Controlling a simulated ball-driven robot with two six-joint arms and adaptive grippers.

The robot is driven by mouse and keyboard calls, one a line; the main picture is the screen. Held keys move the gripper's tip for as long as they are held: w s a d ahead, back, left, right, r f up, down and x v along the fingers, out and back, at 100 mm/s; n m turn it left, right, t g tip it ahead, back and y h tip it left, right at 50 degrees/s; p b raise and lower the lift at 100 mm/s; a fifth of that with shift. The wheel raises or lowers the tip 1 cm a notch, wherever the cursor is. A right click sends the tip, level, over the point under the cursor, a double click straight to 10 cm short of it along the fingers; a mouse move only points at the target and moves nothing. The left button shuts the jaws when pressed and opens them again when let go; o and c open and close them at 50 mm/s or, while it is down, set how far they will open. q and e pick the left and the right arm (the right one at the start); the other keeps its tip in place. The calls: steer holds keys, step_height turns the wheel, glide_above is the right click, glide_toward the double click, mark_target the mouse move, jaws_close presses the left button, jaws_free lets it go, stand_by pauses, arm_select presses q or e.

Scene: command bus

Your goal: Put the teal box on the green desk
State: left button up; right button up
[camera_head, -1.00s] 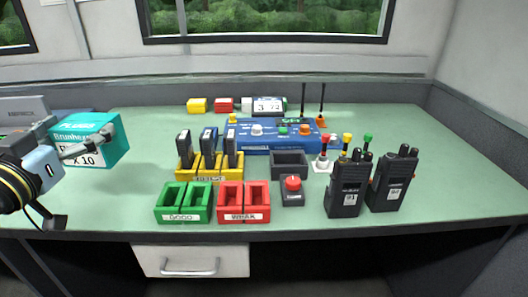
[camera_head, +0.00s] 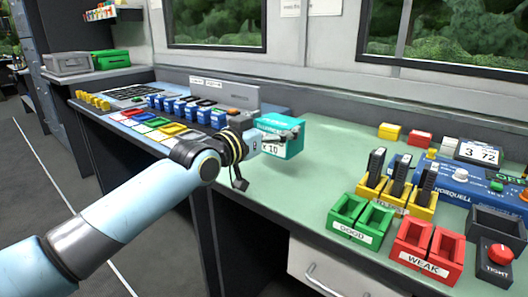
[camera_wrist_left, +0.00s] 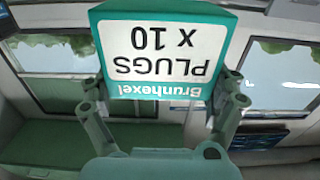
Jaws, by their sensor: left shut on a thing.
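The teal box (camera_head: 282,136) has a white label and is held in my left gripper (camera_head: 268,148) at the left end of the green desk (camera_head: 290,190). In the left wrist view the teal box (camera_wrist_left: 165,50) fills the space between the two fingers of my left gripper (camera_wrist_left: 165,105), its label upside down. The gripper is shut on the box. The head view does not settle whether the box's underside touches the desk top. My right gripper is not in view.
Green bins (camera_head: 360,222), red bins (camera_head: 428,248) and a yellow holder (camera_head: 395,195) with dark devices stand to the right on the desk. A grey-blue console (camera_head: 180,112) with colored switches adjoins on the left. The desk between box and bins is clear.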

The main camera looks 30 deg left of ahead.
arm_select(q)
steer(key=a, duration=0.1)
steer(key=a+f, duration=0.2)
steer(key=shift+s+b, duration=0.3)
steer(key=shift+b, duration=0.1)
step_height(320, 180, down, 4)
steer(key=b, duration=0.3)
steer(key=shift+a+f, duration=0.1)
steer(key=shift+f, duration=0.05)
steer(key=shift+r, duration=0.2)
steer(key=shift+f, duration=0.1)
steer(key=o, duration=1)
